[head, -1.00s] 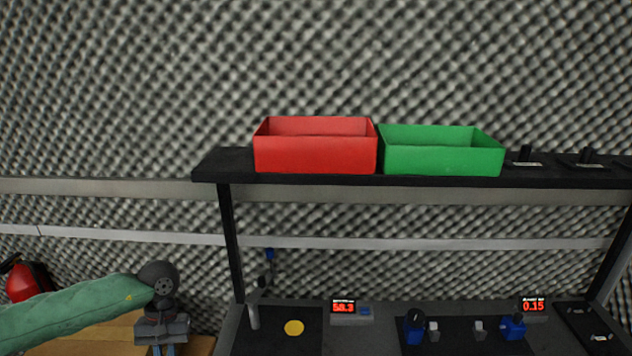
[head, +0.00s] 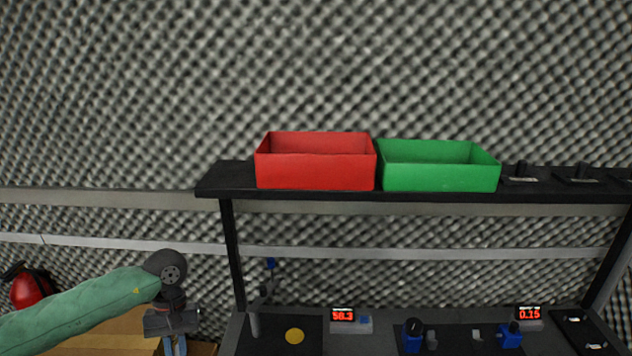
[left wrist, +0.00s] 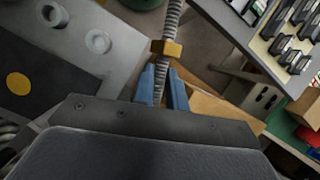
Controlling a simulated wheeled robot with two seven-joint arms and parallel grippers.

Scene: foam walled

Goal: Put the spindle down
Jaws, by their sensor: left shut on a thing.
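My left gripper (left wrist: 165,90) has two blue fingers in the left wrist view and is shut on the spindle (left wrist: 172,22). The spindle is a grey threaded rod with a brass nut (left wrist: 168,48) just beyond the fingertips. Its far end runs out of the top of that view. In the head view my left gripper (head: 176,347) is at the bottom left, left of the bench, with its fingertips cut off by the lower edge. The spindle cannot be made out there. My right gripper is not in view.
A red bin (head: 315,170) and a green bin (head: 440,175) stand on the black shelf (head: 225,180). Below, the bench holds a yellow disc (head: 294,336), red-digit displays (head: 343,315) and blue fixtures (head: 412,336). The left wrist view shows pale round posts (left wrist: 98,41) on a grey surface.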

